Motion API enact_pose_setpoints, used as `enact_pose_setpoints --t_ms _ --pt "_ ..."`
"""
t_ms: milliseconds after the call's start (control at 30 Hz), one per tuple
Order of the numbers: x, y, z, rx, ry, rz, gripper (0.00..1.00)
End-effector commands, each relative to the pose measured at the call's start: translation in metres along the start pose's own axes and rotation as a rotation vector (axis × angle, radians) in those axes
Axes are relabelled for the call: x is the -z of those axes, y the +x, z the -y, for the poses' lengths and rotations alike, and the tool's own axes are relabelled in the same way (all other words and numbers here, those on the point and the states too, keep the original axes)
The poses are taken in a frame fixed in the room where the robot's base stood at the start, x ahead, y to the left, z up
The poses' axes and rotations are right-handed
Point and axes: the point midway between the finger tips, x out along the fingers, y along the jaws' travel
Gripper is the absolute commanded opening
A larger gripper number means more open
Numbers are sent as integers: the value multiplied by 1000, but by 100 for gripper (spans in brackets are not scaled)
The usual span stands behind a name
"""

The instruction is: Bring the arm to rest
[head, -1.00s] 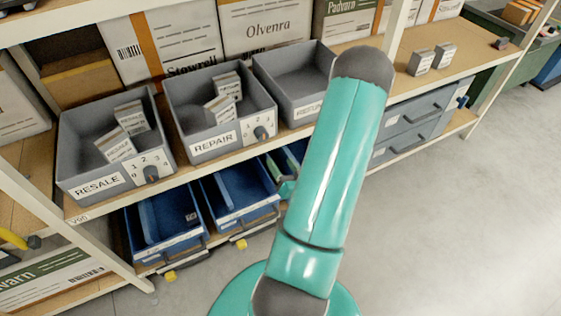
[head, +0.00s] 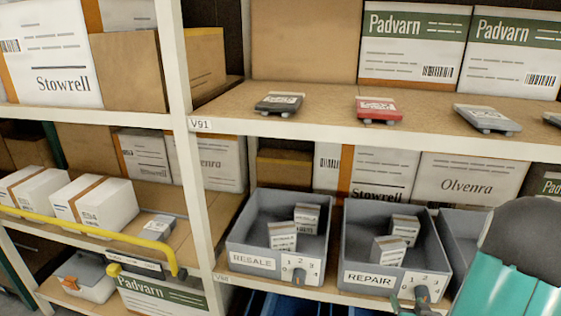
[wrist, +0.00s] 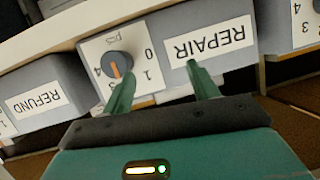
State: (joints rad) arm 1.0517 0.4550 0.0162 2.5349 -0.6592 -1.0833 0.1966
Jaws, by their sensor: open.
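My arm (head: 515,270) shows in teal and grey at the lower right of the head view. My gripper (wrist: 158,76) is open in the wrist view, its two green fingers spread with nothing between them. The fingers are in front of the grey REPAIR bin (wrist: 228,55), close to its label and its dial (wrist: 116,65); I cannot tell whether they touch. The wrist picture is upside down. In the head view, the REPAIR bin (head: 397,285) holds two small boxes, and its dial (head: 421,294) is at its right front. A green fingertip shows beside it.
The RESALE bin (head: 250,265) stands left of REPAIR with two small boxes. The REFUND bin (wrist: 40,100) is on the other side. Blue bins (head: 290,306) sit below. A shelf above (head: 330,115) carries several flat devices. A yellow rail (head: 90,235) crosses the left.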

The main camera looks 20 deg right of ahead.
Motion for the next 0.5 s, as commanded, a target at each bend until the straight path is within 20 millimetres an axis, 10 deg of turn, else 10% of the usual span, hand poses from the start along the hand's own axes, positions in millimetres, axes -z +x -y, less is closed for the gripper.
enact_pose_setpoints --t_ms 267,500 --pt "64 5 69 -31 -193 178 59" --pt "106 -30 140 -34 -271 314 59"
